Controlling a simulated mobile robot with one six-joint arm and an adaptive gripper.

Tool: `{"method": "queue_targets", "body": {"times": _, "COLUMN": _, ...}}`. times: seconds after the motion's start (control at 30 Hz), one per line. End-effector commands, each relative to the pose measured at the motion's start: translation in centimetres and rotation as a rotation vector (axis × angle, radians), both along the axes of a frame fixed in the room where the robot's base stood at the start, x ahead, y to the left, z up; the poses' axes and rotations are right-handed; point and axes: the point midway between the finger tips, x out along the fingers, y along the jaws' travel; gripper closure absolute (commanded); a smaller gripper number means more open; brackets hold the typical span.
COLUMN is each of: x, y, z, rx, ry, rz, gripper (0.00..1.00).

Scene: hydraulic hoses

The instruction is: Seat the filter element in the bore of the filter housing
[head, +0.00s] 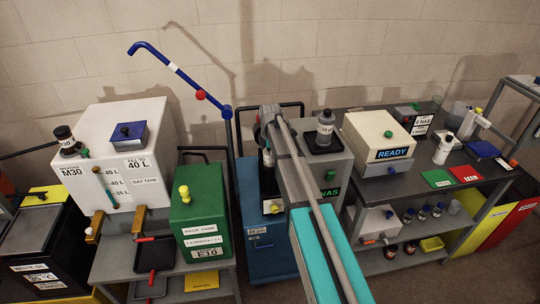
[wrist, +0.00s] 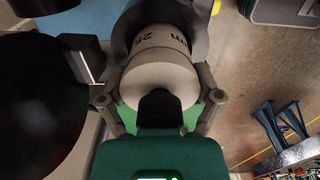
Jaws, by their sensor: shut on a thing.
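The filter element (wrist: 160,78) is a pale beige cylinder with dark lettering, partly readable as "25" and "m", in the middle of the wrist view. My gripper (wrist: 160,98) is shut on it, with a grey finger on each side. A dark grey curved rim (wrist: 203,42), which looks like the filter housing, curves around the element's far end. The element looks lined up with it, but I cannot tell how deep it sits. In the head view my arm covers the gripper and most of this spot, above the blue cart (head: 262,247).
A large black round shape (wrist: 40,95) fills the left of the wrist view, close to the gripper. The green pack tank (head: 197,222) stands left of the cart. Open floor (wrist: 245,75) shows at right.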

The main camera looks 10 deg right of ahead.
Motion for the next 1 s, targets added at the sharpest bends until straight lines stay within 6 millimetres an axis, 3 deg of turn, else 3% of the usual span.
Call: {"method": "queue_targets", "body": {"times": 1.0, "x": 0.0, "y": 0.0, "z": -1.9, "rx": 0.0, "ry": 0.0, "rz": 0.0, "gripper": 0.74}}
